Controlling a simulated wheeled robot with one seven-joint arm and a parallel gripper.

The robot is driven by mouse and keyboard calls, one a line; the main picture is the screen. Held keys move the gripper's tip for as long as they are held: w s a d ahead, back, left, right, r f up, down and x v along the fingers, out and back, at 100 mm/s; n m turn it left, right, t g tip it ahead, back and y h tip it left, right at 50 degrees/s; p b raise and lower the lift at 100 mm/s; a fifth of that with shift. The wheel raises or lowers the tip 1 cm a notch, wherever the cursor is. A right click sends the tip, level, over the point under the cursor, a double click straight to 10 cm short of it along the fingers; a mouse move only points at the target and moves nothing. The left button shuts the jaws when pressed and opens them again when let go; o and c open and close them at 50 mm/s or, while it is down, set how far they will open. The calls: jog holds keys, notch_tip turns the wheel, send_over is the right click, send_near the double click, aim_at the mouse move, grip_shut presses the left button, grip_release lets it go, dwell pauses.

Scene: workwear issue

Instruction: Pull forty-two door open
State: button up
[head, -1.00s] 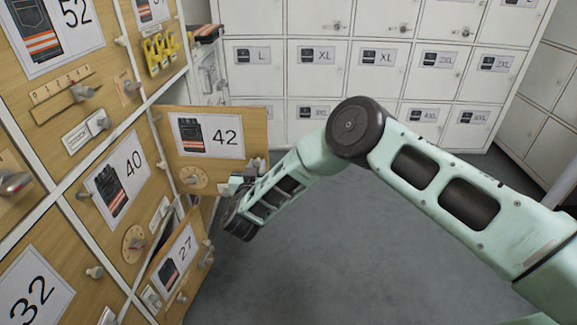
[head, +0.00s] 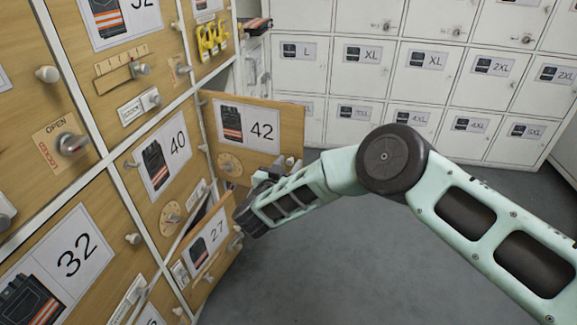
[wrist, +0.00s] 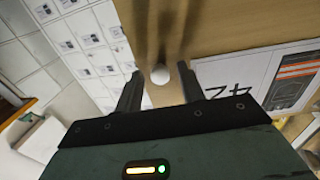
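My gripper (wrist: 160,80) is open, with one finger on each side of the knob and a visible gap to both. In the head view my gripper (head: 283,166) is at the door's lower right edge and hides the knob.
Below, the 27 door (head: 211,246) also stands ajar, close under my gripper. The 40 door (head: 163,160) and 32 door (head: 68,262) are flush in the cabinet at left. White lockers (head: 365,75) line the back. The grey floor (head: 310,275) is clear.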

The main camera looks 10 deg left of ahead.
jog(key=p+v, duration=0.3)
jog(key=v, duration=1.4)
jog(key=shift+s+p, duration=0.2)
jog(key=shift+p, duration=0.15)
jog(key=shift+a, duration=0.1)
jog(key=w+a+r+n+g+y, duration=0.2)
jog(key=w+a+r+n+y, duration=0.1)
jog(key=a+r+y, duration=0.5)
jog(key=s+d+r+n+g+y, duration=0.1)
jog(key=s+r+n+g+y, duration=0.45)
jog(key=r, duration=0.35)
jog(key=s+d+r+n+g+h, duration=0.1)
jog(key=s+d+g+h, duration=0.2)
jog(key=s+d, duration=0.65)
jog(key=s+d+r+g+h, duration=0.1)
jog(key=s+d+g+h, duration=0.4)
jog(key=d, duration=0.8)
jog(key=s+d+r+n+g+h, duration=0.1)
jog(key=s+d+g, duration=0.1)
jog(key=s+d, duration=0.85)
notch_tip(320, 180, up, 26)
jog(key=w+p, duration=0.2)
jog(key=p, duration=2.5)
jog(key=shift+d+y, duration=0.35)
